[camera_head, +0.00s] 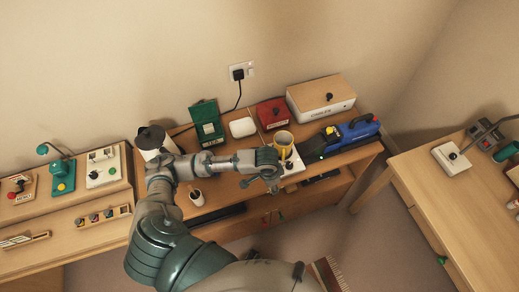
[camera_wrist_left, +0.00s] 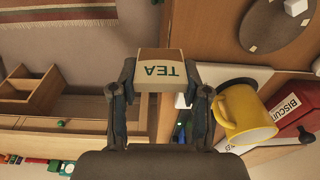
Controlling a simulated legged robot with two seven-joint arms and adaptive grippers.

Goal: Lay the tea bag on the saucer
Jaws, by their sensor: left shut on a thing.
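My left gripper (camera_head: 268,174) reaches over the front of the desk, just in front of the yellow mug (camera_head: 284,138). In the left wrist view its fingers (camera_wrist_left: 162,92) are shut on a tan and white piece marked TEA, the tea bag (camera_wrist_left: 160,70), held upside down in the picture. The mug (camera_wrist_left: 243,112) is close to the right finger there. I cannot pick out a saucer for sure. A flat white piece (camera_head: 293,164) lies beside the gripper, and a dark round disc (camera_wrist_left: 278,28) shows in the wrist view. My right gripper is not in view.
Behind the mug stand a red box (camera_head: 272,114), a green case (camera_head: 207,125) and a wooden-topped white box (camera_head: 321,96). A blue and black device (camera_head: 350,131) is to the right. A small white cup (camera_head: 196,197) stands near the desk's front edge.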

